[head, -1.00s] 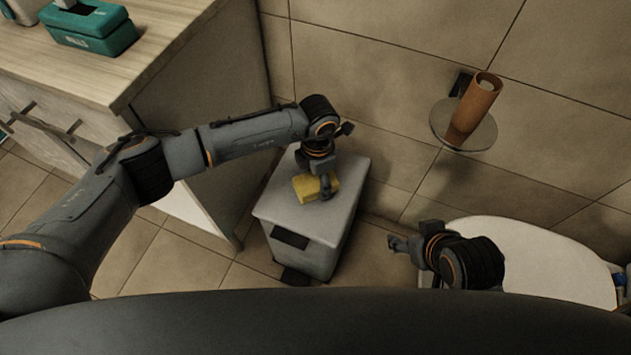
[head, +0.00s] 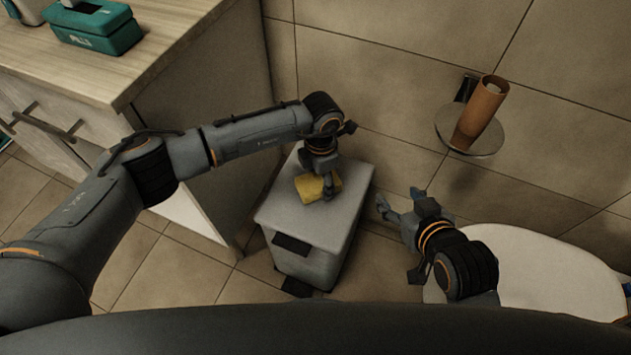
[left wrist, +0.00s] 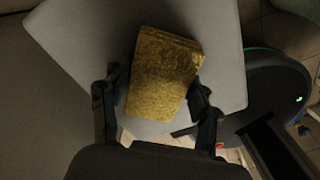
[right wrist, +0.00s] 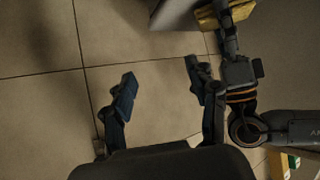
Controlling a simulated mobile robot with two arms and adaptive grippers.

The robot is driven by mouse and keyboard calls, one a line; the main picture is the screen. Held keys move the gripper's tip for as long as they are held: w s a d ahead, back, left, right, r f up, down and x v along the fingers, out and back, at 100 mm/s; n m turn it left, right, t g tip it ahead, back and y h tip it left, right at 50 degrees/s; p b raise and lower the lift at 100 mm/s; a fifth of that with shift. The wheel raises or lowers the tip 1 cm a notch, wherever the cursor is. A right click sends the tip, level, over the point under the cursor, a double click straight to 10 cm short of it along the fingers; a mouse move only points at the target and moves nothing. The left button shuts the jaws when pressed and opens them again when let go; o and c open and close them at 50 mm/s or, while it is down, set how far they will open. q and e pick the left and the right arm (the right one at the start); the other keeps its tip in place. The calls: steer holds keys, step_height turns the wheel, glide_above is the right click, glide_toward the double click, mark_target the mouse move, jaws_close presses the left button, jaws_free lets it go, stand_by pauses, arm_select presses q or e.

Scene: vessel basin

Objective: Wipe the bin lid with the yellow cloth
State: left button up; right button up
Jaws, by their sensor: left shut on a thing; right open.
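The yellow cloth (head: 313,187) is a folded block on the grey lid (head: 300,215) of the bin, near the lid's far part. My left gripper (head: 326,192) points down at the cloth and is shut on it. In the left wrist view the cloth (left wrist: 163,75) sits between the two fingers (left wrist: 152,100) over the pale lid (left wrist: 85,40). I cannot tell how firmly the cloth presses on the lid. My right gripper (head: 401,199) is open and empty, right of the bin. The right wrist view shows its fingers (right wrist: 158,85) apart over floor tiles.
A wooden-topped cabinet (head: 150,70) with a teal box (head: 93,27) stands left of the bin. A white toilet lid (head: 545,265) is at the right. A brown roll (head: 480,112) on a round holder is on the tiled wall.

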mark_target(335, 172)
arm_select(q)
steer(key=shift+w+d+b, duration=0.25)
steer(key=shift+w+b, duration=0.1)
steer(key=shift+b, duration=0.15)
steer(key=shift+w+d+b, duration=0.2)
steer(key=shift+b, duration=0.15)
steer(key=shift+w+d, duration=0.15)
steer(key=shift+d, duration=0.25)
steer(key=shift+w+d+f, duration=0.2)
steer(key=shift+w+d, duration=0.1)
steer(key=shift+d, duration=0.15)
steer(key=shift+w+d+f, duration=0.2)
steer(key=shift+w+d, duration=0.05)
steer(key=shift+d, duration=0.2)
steer(key=shift+w+d+f+b, duration=0.1)
steer(key=shift+w+f+b, duration=0.1)
steer(key=shift+w+b, duration=0.1)
steer(key=shift+r, duration=0.1)
steer(key=shift+a, duration=0.2)
arm_select(e)
steer(key=w+r+t+y, duration=0.1)
steer(key=w+r+t, duration=0.5)
steer(key=r, duration=0.2)
steer(key=shift+a+r+y, duration=0.25)
steer(key=shift+r+y, duration=0.1)
steer(key=shift+y, duration=0.05)
